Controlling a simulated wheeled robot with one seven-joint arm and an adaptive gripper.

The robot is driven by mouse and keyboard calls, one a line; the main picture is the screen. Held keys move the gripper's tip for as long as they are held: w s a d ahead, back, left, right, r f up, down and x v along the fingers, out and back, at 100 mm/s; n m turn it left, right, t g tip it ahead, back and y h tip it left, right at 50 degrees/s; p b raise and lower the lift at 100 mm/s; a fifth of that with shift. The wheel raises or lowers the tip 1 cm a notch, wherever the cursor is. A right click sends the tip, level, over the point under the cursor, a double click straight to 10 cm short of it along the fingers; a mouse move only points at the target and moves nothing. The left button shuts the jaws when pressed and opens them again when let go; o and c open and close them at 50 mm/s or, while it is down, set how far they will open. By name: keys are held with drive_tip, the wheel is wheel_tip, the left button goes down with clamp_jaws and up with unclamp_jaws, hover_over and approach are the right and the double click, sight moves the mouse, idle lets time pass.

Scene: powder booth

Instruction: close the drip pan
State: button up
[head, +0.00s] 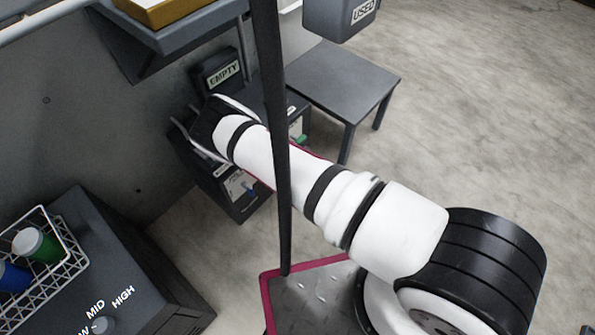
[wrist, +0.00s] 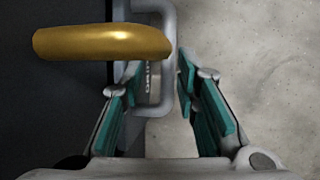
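My arm reaches to a dark cabinet (head: 231,188) by the wall in the head view, and the arm covers part of its front. My gripper (wrist: 157,78) is open in the wrist view, with teal pads on both fingers. A grey loop handle (wrist: 168,52) lies ahead of and between the fingertips. I cannot tell whether the fingers touch it. A rounded gold piece (wrist: 102,42) crosses in front of a dark surface at the left. I cannot clearly make out the drip pan or how far open it is.
An "EMPTY" sign (head: 223,77) stands behind the cabinet. A grey table (head: 345,80) is to its right, below a "USED" box (head: 340,14). A dark post (head: 271,110) crosses before my arm. A wire basket (head: 66,240) with cups is at left. Open floor (head: 480,110) lies right.

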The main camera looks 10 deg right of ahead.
drive_tip(key=v, duration=0.7)
drive_tip(key=shift+r, duration=0.25)
drive_tip(key=shift+s, duration=0.1)
idle(0.4)
